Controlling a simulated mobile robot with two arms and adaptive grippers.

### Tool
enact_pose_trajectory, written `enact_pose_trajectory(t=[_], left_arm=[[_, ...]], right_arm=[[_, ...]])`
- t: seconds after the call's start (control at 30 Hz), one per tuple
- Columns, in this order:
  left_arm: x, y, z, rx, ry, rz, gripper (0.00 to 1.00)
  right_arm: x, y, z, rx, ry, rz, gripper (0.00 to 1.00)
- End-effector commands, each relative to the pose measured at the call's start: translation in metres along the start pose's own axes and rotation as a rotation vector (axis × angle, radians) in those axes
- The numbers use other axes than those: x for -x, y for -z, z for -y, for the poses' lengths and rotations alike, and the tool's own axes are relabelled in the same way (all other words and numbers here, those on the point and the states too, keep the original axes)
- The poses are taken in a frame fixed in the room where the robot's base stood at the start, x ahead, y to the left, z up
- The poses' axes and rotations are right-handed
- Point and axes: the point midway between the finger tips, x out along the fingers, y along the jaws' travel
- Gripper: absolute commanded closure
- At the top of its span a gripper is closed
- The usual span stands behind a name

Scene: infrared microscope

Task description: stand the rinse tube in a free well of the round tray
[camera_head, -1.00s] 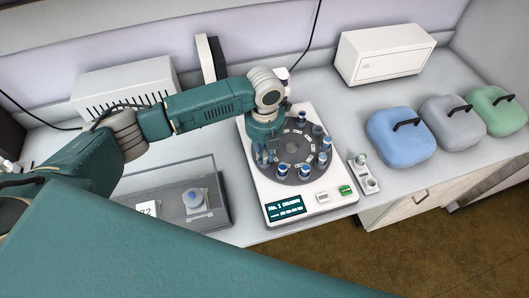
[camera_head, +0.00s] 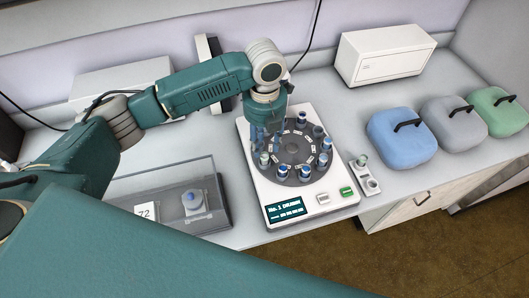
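The round tray (camera_head: 292,150) is a dark grey disc on a white instrument, with several capped tubes standing around its rim. My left gripper (camera_head: 266,146) points down over the tray's left side. Its fingers look spread, with nothing clearly held between them. Just below them a tube with a pale top (camera_head: 264,160) stands at the tray's left rim, seemingly upright in a well. I cannot read its label, so I cannot tell for sure that it is the rinse tube. The arm hides the tray's back left edge. My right gripper is not in view.
A small white holder (camera_head: 372,185) with a green-topped tube (camera_head: 362,160) stands right of the instrument. A clear-walled box (camera_head: 222,208) is on the left. Blue (camera_head: 400,140), grey and green cases stand at the right, and a white box (camera_head: 385,52) behind.

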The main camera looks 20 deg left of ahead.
Motion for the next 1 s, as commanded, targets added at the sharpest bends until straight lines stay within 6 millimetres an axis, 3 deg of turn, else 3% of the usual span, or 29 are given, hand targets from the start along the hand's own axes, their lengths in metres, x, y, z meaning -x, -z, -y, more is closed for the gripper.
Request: enact_pose_trajectory(t=[0.2,0.33,1.0], left_arm=[[0.040,-0.001,0.001,0.000,0.001,0.003,0.62],[0.052,0.000,0.000,0.000,0.000,-0.001,0.62],[0.057,0.000,0.000,0.000,0.000,-0.001,0.62]], right_arm=[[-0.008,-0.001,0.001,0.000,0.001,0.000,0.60],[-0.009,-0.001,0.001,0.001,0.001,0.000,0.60],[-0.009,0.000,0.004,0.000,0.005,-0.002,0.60]])
